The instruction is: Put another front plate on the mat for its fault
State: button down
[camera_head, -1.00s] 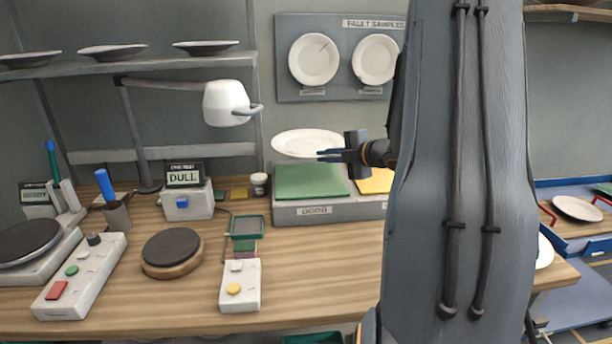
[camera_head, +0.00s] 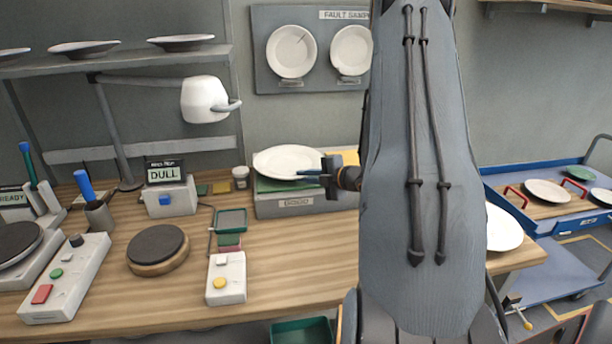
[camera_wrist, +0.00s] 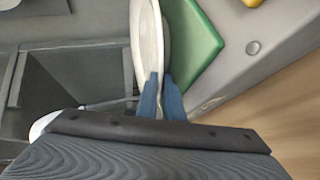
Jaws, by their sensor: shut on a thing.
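My gripper (camera_head: 322,173) is shut on the right edge of a white plate (camera_head: 285,160), which it holds out to the left. I cannot tell whether the plate touches the mat. In the wrist view, the plate (camera_wrist: 146,38) shows edge-on between the blue fingers (camera_wrist: 160,100), and the green mat (camera_wrist: 200,50) is close beside it. The yellow mat (camera_head: 345,160) is partly hidden behind my arm.
A board (camera_head: 262,50) with two sample plates hangs on the wall. A lamp (camera_head: 205,100), a "DULL" display (camera_head: 168,190) and a button box (camera_head: 226,278) are to the left. A white plate (camera_head: 503,228) shows right of my arm. A blue cart (camera_head: 560,222) with plates stands farther right.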

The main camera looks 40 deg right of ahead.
jog(key=c, duration=2.2)
grip_release()
jog(key=shift+f, duration=0.1)
